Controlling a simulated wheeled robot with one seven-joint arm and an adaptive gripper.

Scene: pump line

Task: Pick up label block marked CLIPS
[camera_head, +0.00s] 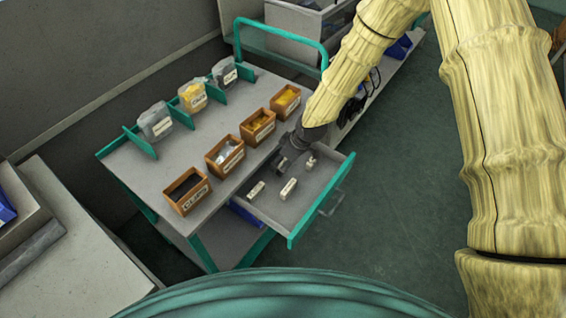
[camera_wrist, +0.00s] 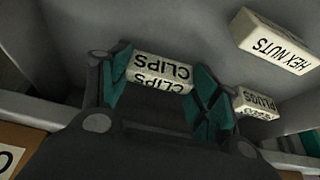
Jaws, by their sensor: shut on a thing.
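The label block marked CLIPS (camera_wrist: 160,72) is white with black lettering and sits between the green finger pads of my gripper (camera_wrist: 165,90) in the wrist view. My gripper is shut on it. In the head view my gripper (camera_head: 284,160) is over the back part of the open drawer (camera_head: 318,205); the CLIPS block cannot be made out there. Whether the block touches the drawer floor is hard to tell.
In the wrist view, blocks marked HEX NUTS (camera_wrist: 275,42) and PLUGS (camera_wrist: 257,103) lie nearby. In the head view, small white blocks lie in the drawer. Brown bins, one marked CLIPS (camera_head: 187,190), line the cart top (camera_head: 160,165) beside the drawer.

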